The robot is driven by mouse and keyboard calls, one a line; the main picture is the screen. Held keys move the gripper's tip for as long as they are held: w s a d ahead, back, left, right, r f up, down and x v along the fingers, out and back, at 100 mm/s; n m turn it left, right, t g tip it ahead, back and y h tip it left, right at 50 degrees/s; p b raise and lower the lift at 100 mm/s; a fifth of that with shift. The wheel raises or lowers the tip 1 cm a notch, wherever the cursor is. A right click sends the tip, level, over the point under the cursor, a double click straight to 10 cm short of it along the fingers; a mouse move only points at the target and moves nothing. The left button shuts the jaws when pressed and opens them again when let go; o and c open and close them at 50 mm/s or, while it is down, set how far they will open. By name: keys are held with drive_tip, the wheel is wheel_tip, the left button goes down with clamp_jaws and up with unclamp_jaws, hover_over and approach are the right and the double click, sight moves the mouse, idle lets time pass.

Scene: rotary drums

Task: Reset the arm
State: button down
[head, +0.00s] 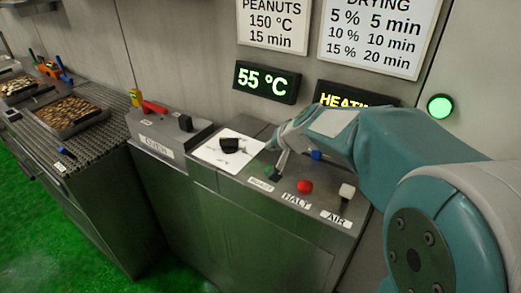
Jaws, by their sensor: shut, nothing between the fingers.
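My gripper (279,165) is at the end of my teal and grey arm, which reaches in from the right. A black knob (230,144) stands on a white plate to the left of my gripper. A red HALT button (304,186) and a white AIR button (346,191) are to the right of it. A blue part (316,154) shows beside the arm; what it belongs to is unclear.
A display (266,82) reads 55 °C, and another (352,97), partly hidden by my arm, reads HEATING. A green lamp (440,106) is lit. A lever box (168,133) with a red handle stands left. Trays of nuts (68,116) sit on a mesh bench far left.

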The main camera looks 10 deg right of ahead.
drive_tip(key=shift+s+a+r, duration=0.1)
drive_tip(key=shift+s+a, duration=0.05)
drive_tip(key=shift+s, duration=0.15)
drive_tip(key=s+n+g+h, duration=0.3)
drive_tip(key=s+n, duration=0.1)
drive_tip(key=s, duration=2.3)
drive_tip(key=shift+n, duration=0.4)
